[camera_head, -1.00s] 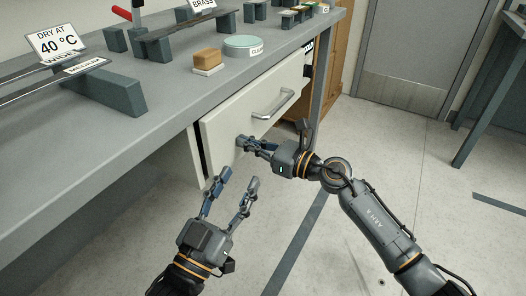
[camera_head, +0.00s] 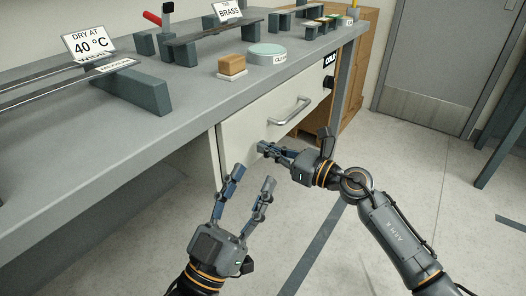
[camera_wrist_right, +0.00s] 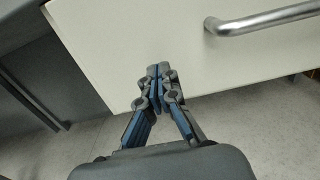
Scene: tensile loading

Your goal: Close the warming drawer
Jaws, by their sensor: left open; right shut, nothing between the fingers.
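The warming drawer has a cream front (camera_head: 240,133) under the grey bench, with a silver bar handle (camera_head: 290,111). In the head view its front looks nearly level with the bench's frame. My right gripper (camera_head: 262,147) is shut and empty, its fingertips at the lower part of the drawer front; whether they touch cannot be told. In the right wrist view the closed fingertips (camera_wrist_right: 158,72) lie over the drawer front (camera_wrist_right: 130,40), left of and below the handle (camera_wrist_right: 262,19). My left gripper (camera_head: 252,180) is open and empty, below and in front of the drawer.
The bench top (camera_head: 190,105) holds a sponge block (camera_head: 232,65), a green round tin (camera_head: 266,53), sign cards and metal bars on supports. A wooden cabinet (camera_head: 357,70) stands beyond the drawer. The floor (camera_head: 420,165) to the right is largely clear.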

